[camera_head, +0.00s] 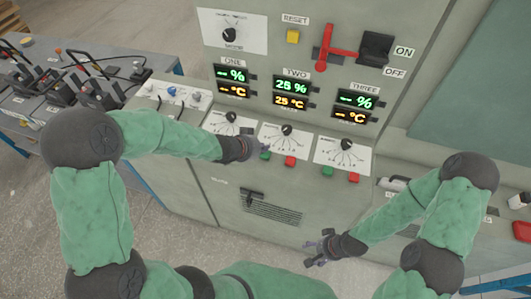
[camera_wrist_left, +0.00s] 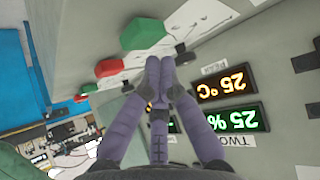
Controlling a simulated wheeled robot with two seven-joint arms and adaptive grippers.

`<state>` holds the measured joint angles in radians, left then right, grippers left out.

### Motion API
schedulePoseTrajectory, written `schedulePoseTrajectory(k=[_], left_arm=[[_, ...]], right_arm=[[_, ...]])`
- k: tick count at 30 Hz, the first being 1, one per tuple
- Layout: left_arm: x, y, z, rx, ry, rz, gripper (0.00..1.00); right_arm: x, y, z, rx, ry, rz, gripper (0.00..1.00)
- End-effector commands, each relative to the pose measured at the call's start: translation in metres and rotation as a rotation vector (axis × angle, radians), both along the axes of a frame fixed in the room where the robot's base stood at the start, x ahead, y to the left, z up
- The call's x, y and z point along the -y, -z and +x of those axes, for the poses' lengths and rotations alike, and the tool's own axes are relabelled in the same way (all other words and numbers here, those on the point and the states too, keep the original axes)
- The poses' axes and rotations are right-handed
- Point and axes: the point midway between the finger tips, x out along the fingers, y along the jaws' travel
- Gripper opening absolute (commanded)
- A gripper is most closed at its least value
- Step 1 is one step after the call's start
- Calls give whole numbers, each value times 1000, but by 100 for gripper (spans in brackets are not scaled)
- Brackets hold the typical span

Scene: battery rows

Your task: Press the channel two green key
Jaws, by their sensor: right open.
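The channel two green key (camera_head: 265,155) sits on the panel below the TWO dial, left of a red key (camera_head: 290,161). My left gripper (camera_head: 260,146) is just above the green key in the head view. My right gripper (camera_head: 322,247) is open, low in front of the cabinet.
The channel two display (camera_head: 291,86) reads 25 % and 25 °C. Channel three's green key (camera_head: 326,170) and red key (camera_head: 353,177) lie to the right. A red lever (camera_head: 325,50) and yellow reset key (camera_head: 293,37) are above. A bench with batteries (camera_head: 65,90) stands left.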

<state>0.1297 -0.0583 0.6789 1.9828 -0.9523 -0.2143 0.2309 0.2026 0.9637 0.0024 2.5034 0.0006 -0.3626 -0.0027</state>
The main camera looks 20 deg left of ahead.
Motion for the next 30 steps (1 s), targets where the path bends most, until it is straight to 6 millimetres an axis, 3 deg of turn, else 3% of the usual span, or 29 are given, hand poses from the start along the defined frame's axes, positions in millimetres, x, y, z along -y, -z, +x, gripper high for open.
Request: schedulePoseTrajectory(k=[30], left_arm=[[0, 8, 0, 0, 0, 0, 0]], right_arm=[[0, 6, 0, 0, 0, 0, 64]])
